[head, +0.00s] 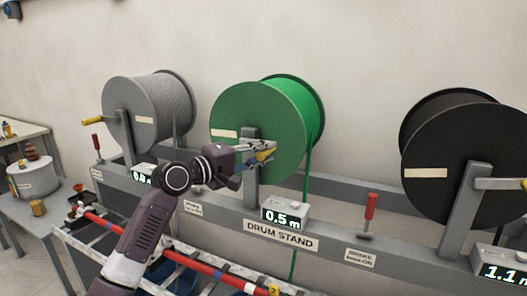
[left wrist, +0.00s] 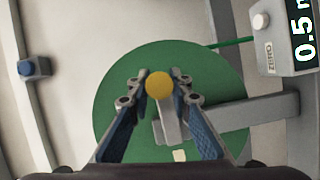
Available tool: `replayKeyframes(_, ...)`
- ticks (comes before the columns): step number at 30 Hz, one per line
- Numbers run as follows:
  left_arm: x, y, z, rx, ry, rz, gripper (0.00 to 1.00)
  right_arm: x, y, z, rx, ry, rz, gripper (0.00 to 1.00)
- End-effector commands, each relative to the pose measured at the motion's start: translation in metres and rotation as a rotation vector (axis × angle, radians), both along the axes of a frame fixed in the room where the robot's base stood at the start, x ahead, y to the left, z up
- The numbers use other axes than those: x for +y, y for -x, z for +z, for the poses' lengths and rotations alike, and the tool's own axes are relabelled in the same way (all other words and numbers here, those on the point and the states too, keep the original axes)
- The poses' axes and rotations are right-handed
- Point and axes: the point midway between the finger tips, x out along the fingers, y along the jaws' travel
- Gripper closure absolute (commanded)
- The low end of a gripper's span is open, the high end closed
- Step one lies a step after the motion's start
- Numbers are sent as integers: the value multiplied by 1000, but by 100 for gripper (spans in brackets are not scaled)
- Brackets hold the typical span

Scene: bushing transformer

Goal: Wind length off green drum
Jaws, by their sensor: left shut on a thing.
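The green drum (head: 262,118) stands upright in the middle of the drum stand (head: 340,232). Green cable (head: 308,150) hangs from its right side and passes down behind the stand. My left gripper (head: 262,150) is shut on the drum's yellow crank handle (head: 266,156) in front of the drum face. In the left wrist view, the handle's round end (left wrist: 159,85) sits between the two fingertips (left wrist: 160,92). The length counter (head: 284,216) below the drum reads 0.5 m. A red-handled brake lever (head: 370,208) stands upright to its right. My right gripper is not in view.
A grey drum (head: 135,115) stands on the left with its own yellow handle (head: 92,120). A black drum (head: 450,160) stands on the right, above a counter reading about 1.1. A side table (head: 50,210) with small items is at the left. A red-and-grey rail (head: 200,262) runs below my left arm.

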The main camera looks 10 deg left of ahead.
Motion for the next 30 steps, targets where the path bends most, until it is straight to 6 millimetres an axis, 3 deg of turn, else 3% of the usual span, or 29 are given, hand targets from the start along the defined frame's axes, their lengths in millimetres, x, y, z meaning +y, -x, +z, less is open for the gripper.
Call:
replayKeyframes(8, -1, 1, -5, 9, -4, -4, 100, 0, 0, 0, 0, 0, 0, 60)
replayKeyframes(9, -1, 0, -5, 10, -3, -3, 78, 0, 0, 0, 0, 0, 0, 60)
replayKeyframes(13, -1, 0, -3, 7, -2, -2, 64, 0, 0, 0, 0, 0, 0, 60)
replayKeyframes(23, 2, 2, -1, 3, 0, -1, 63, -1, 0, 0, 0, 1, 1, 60)
replayKeyframes(30, 23, 26, 0, 1, -3, 1, 63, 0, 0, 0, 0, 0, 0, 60)
